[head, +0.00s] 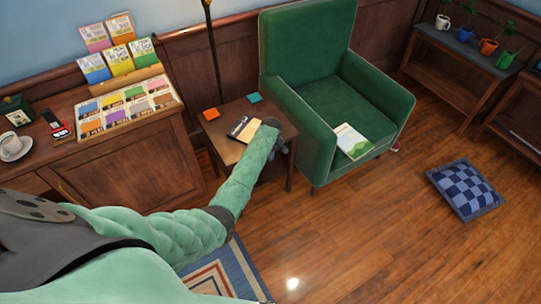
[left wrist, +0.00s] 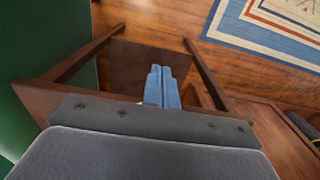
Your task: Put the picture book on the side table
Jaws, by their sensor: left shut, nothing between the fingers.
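The side table (head: 222,146) is a small brown wooden table between a cabinet and a green armchair. A book with a pale yellow and dark cover (head: 244,129) lies flat on it. A white and green book (head: 352,141) lies on the armchair seat near its front edge. I cannot tell for certain which one is the picture book. My left gripper (head: 277,143) is at the table's right front edge, largely hidden by my wrist. In the left wrist view its blue fingers (left wrist: 162,88) are shut and empty, with table legs around them. My right gripper is not in view.
The green armchair (head: 310,45) stands right of the table. A wooden cabinet (head: 135,160) with book displays is at left. A blue checked cushion (head: 465,188) lies on open floor at right.

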